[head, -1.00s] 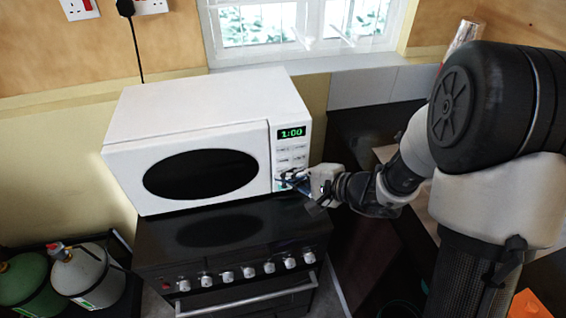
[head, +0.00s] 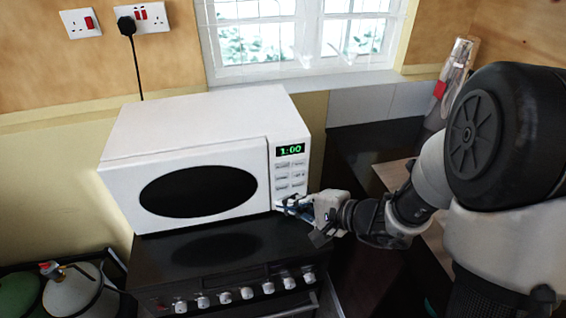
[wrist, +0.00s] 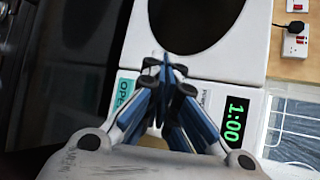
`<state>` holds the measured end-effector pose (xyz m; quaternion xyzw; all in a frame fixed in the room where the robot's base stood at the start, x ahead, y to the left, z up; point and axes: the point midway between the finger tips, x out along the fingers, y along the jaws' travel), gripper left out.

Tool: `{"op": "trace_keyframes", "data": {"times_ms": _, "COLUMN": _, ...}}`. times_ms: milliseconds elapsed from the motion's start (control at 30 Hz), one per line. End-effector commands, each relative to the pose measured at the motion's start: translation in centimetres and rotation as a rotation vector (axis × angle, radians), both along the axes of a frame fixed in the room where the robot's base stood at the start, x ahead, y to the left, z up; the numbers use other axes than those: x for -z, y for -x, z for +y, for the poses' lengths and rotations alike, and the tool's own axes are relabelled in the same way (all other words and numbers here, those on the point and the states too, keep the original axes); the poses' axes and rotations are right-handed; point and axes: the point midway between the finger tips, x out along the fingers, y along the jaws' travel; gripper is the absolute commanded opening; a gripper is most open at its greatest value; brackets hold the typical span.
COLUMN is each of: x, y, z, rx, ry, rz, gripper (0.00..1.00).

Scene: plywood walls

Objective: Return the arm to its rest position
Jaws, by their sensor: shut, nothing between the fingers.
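My gripper (head: 285,204) is at the lower right of the white microwave (head: 195,150), in front of its control panel. The microwave door is shut and its green display reads 1:00. In the wrist view my gripper (wrist: 165,66) has its blue fingers together with nothing between them. The microwave's face (wrist: 185,62) lies beyond the fingertips, with a teal label (wrist: 124,90) beside them. I cannot tell whether the fingertips touch the panel. My arm reaches in from the right of the head view.
The microwave stands on a black cooker (head: 230,262) with a row of knobs. Gas cylinders (head: 75,292) stand at lower left. A window (head: 300,35) and wall sockets (head: 142,17) are behind. A bottle with a red label (head: 452,80) stands on the right counter.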

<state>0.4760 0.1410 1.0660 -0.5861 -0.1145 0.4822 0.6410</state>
Motion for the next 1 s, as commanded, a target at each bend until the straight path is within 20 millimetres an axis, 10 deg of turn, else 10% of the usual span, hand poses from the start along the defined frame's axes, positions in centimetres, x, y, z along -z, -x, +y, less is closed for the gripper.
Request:
{"op": "trace_keyframes", "data": {"times_ms": 267, "x": -1.7, "y": 1.7, "z": 1.0, "rx": -0.076, "ry": 0.026, "rz": -0.019, "gripper": 0.0}}
{"op": "trace_keyframes", "data": {"times_ms": 567, "x": -6.9, "y": 13.8, "z": 1.8, "rx": -0.483, "ry": 0.349, "rz": -0.073, "gripper": 0.0}}
{"op": "trace_keyframes", "data": {"times_ms": 800, "x": -7.8, "y": 21.1, "z": -4.8, "rx": -0.634, "ry": 0.818, "rz": -0.118, "gripper": 0.0}}
{"op": "trace_keyframes", "data": {"times_ms": 1000, "x": -9.3, "y": 23.1, "z": -11.1, "rx": -0.6, "ry": 1.159, "rz": -0.158, "gripper": 0.0}}
